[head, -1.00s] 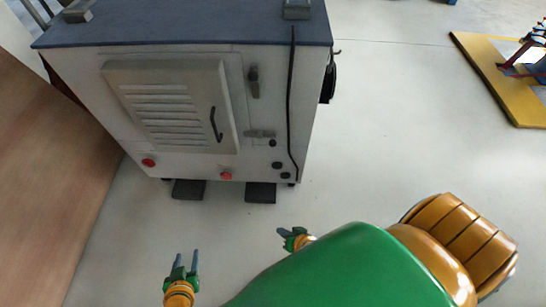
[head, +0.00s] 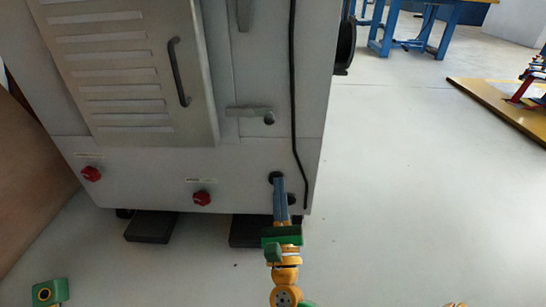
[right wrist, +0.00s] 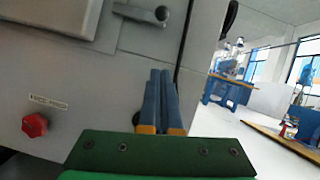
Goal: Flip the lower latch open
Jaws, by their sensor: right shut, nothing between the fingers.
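The lower latch is a grey lever (head: 250,112) lying level on the cabinet's front, right of the louvred door, with a dark round end at its right. It also shows at the top of the right wrist view (right wrist: 141,14). My right gripper (head: 279,182) is shut and empty, its blue fingers pointing up at the cabinet's lower right. In the right wrist view the shut fingers (right wrist: 160,72) are below the latch, apart from it in the picture. The upper latch (head: 244,12) stands upright above, cut by the frame's top. My left gripper's fingers are not visible.
The louvred door (head: 125,75) has a dark handle (head: 178,72). Two red knobs (head: 91,173) (head: 202,198) sit low on the cabinet. A black cable (head: 293,90) runs down right of the latch.

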